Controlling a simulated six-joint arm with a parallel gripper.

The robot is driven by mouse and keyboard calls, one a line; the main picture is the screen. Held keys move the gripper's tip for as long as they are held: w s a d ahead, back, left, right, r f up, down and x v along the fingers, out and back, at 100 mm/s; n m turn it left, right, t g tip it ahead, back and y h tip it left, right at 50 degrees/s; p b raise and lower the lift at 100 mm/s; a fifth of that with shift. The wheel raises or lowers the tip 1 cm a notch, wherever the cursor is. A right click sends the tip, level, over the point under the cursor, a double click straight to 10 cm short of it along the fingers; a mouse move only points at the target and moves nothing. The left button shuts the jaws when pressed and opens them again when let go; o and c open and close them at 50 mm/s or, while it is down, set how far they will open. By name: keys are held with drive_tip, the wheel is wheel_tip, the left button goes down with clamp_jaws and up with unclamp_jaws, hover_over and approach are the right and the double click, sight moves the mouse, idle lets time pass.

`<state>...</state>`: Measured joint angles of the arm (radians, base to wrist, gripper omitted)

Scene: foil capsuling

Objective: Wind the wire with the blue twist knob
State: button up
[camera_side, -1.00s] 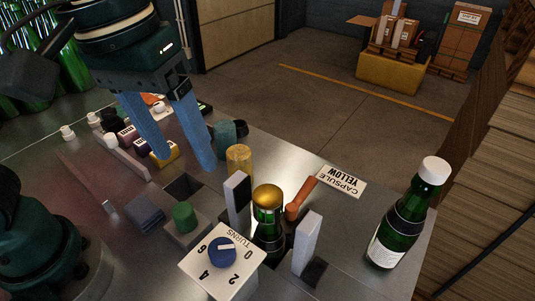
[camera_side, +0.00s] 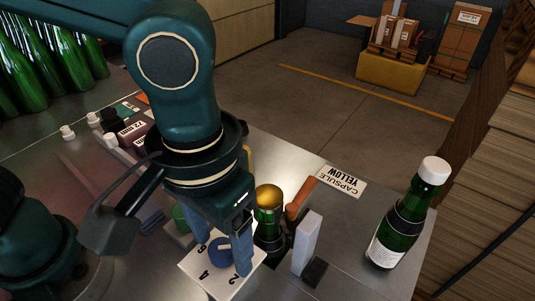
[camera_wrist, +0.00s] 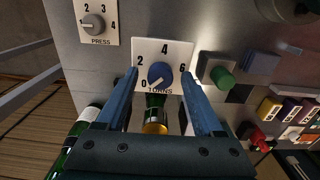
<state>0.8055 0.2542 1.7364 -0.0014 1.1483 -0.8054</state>
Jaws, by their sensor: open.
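The blue twist knob (camera_side: 218,252) sits on a white dial plate (camera_side: 205,283) marked with numbers, partly hidden by my gripper in the side view. In the wrist view the knob (camera_wrist: 160,74) stands in the middle of the TURNS plate (camera_wrist: 178,53), and its white pointer faces the 0. My gripper (camera_wrist: 160,76) is open, with one blue finger on each side of the knob and a visible gap to it on both sides. In the side view my gripper (camera_side: 222,250) is down at the plate. No wire can be made out.
A green bottle with a gold capsule (camera_side: 269,194) stands close beside the dial, next to a white upright post (camera_side: 307,240) and an orange lever (camera_side: 298,202). A white-capped bottle (camera_side: 402,225) stands at the right. A green button (camera_wrist: 222,78) and a PRESS dial (camera_wrist: 95,24) flank the knob.

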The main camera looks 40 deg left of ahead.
clamp_jaws()
drive_tip(key=shift+m, duration=0.4)
drive_tip(key=m, duration=0.6)
drive_tip(key=shift+m, duration=0.3)
drive_tip(key=m, duration=0.6)
drive_tip(key=shift+m, duration=0.3)
